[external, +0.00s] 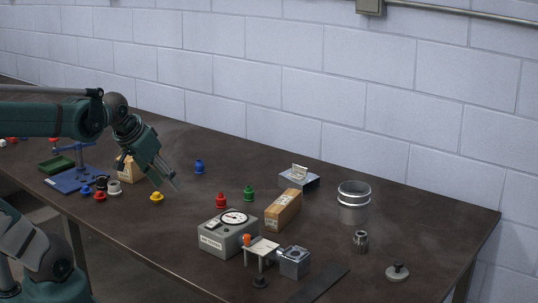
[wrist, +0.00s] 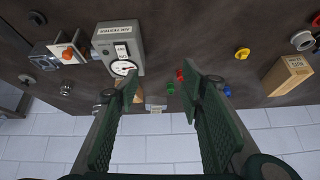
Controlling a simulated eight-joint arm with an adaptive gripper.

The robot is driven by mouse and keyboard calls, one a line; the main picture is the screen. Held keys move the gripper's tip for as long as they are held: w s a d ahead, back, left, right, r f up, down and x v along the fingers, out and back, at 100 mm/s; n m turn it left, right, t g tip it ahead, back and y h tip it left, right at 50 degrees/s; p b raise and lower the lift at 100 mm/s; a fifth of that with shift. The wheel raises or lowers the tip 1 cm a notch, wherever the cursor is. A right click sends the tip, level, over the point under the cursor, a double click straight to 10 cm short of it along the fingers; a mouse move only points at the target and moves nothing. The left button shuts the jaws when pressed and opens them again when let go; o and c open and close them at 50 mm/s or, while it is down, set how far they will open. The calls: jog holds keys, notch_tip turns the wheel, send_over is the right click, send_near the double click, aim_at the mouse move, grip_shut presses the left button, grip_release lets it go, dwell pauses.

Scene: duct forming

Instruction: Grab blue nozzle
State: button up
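The blue nozzle (external: 199,167) stands upright on the dark table, toward the wall. In the wrist view, the blue nozzle (wrist: 228,90) shows just right of the right finger, partly hidden by it. My gripper (external: 172,184) is above the table, left of the blue nozzle and near the yellow nozzle (external: 157,197). In the wrist view my gripper (wrist: 162,82) has its fingers wide apart with nothing held between them. A second small blue part (external: 86,190) sits in the cluster at the left.
The red nozzle (external: 221,201) and green nozzle (external: 249,192) stand right of the blue one. Another box (external: 128,170) is behind the gripper. The table around the blue nozzle is clear.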

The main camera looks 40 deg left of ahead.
jog(key=w+a+r+m+g+p, duration=0.1)
jog(key=w+a+r+m+p, duration=0.15)
jog(key=w+r, duration=0.35)
jog(key=m+g+h+p, duration=0.2)
jog(key=m+g+p, duration=0.55)
jog(key=m, duration=0.65)
send_over(200, 166)
jog(key=a+p, duration=0.1)
jog(key=a, duration=0.2)
jog(key=shift+n+t, duration=0.25)
jog(key=shift+t, duration=0.7)
jog(key=f, duration=1.8)
jog(key=shift+w+d, duration=0.25)
jog(key=shift+w, duration=0.05)
jog(key=shift+w+a+f, duration=0.1)
jog(key=shift+a+f, duration=0.15)
jog(key=shift+f, duration=0.1)
jog(key=shift+f, duration=0.1)
jog(key=shift+d+f, duration=0.2)
jog(key=shift+f, duration=0.95)
